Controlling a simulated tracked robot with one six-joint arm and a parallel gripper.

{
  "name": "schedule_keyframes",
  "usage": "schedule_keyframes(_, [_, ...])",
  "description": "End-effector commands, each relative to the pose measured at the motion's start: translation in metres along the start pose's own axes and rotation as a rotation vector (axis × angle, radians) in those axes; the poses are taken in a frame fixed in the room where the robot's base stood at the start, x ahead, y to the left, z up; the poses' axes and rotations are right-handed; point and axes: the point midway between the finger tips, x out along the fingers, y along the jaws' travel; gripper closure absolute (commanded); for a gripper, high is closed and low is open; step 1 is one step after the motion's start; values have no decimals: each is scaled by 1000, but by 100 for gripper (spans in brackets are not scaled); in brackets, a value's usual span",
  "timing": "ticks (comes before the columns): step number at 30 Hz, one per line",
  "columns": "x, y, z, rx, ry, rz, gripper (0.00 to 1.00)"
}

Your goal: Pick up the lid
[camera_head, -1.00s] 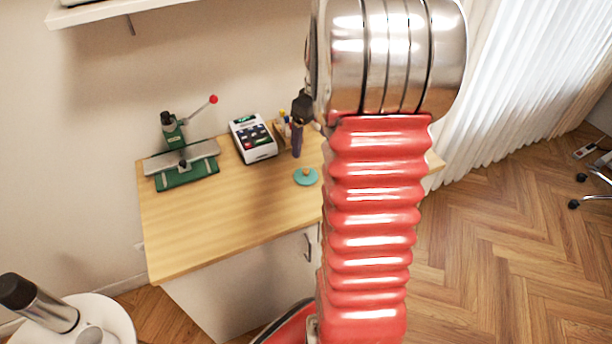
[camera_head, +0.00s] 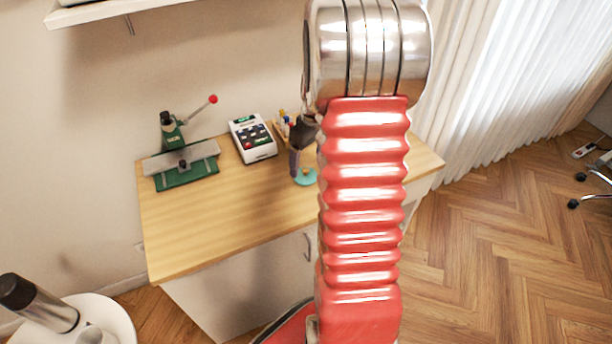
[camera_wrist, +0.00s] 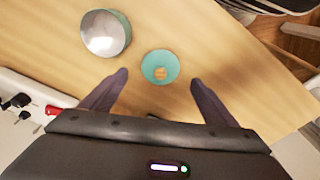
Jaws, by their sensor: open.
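The lid (camera_head: 305,177) is a small teal disc with a wooden knob, lying on the wooden tabletop (camera_head: 215,215). In the wrist view the lid (camera_wrist: 160,67) lies flat just ahead of my gripper (camera_wrist: 158,82), roughly centred between its two dark fingers. The fingers are open with nothing between them touching the lid. How high the fingertips are above the table is hard to tell.
A white calculator-like device (camera_head: 253,139) and a green press (camera_head: 182,160) stand along the wall side. The front left of the table is clear.

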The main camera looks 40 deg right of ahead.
Motion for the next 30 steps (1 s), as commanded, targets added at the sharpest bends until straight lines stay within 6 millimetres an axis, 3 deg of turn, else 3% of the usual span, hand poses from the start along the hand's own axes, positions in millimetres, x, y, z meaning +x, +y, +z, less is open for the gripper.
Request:
schedule_keyframes(5, [6, -1, 0, 0, -1, -1, 19])
schedule_keyframes(16, [49, -1, 0, 0, 0, -1, 19])
schedule_keyframes(30, [52, -1, -1, -1, 0, 0, 19])
